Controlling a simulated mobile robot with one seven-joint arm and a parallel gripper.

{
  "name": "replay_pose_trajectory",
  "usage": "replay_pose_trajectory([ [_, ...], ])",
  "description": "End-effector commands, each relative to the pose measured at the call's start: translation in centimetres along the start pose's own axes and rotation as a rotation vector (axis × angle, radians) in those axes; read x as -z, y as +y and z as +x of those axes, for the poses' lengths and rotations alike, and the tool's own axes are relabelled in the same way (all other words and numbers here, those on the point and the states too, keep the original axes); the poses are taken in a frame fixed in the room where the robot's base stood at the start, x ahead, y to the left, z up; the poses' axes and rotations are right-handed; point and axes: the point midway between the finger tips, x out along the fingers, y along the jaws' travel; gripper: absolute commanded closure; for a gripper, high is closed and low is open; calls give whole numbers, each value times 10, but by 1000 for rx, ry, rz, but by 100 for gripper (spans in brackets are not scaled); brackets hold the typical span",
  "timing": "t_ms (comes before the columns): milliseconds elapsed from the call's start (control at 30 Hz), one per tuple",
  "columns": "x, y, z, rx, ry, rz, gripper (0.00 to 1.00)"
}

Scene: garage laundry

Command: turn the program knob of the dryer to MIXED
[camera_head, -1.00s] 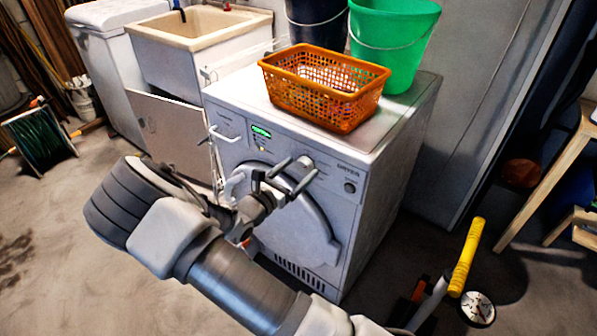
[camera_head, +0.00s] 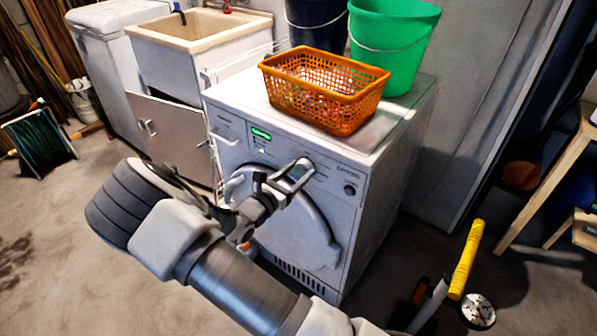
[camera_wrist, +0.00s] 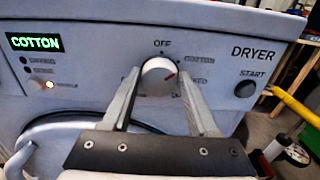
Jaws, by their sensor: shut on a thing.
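The white dryer (camera_head: 330,165) stands ahead with its front panel facing me. Its round white program knob (camera_wrist: 158,79) is in the middle of the panel in the wrist view. The knob's red mark points up and right, toward the COTTON label (camera_wrist: 199,59). The green display (camera_wrist: 35,43) reads COTTON. The MIXED label (camera_wrist: 200,79) is lower right of the knob, partly hidden by a finger. My gripper (camera_wrist: 160,75) is shut on the knob, one finger on each side; it also shows at the panel in the head view (camera_head: 294,174).
An orange basket (camera_head: 325,100) and a green bucket (camera_head: 390,50) stand on the dryer, with a dark bucket (camera_head: 315,22) behind. The START button (camera_wrist: 246,88) is right of the knob. A sink (camera_head: 200,28) stands at left. A yellow-handled tool (camera_head: 466,260) is at right.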

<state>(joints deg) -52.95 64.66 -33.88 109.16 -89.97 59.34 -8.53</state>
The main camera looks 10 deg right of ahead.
Motion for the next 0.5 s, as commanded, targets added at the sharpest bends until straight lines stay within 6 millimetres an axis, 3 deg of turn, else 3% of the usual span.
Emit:
replay_pose_trajectory([
  [267, 0, 0, 0, -1, 0, 106, 96],
  [500, 1, -1, 0, 0, 2, 300, 96],
])
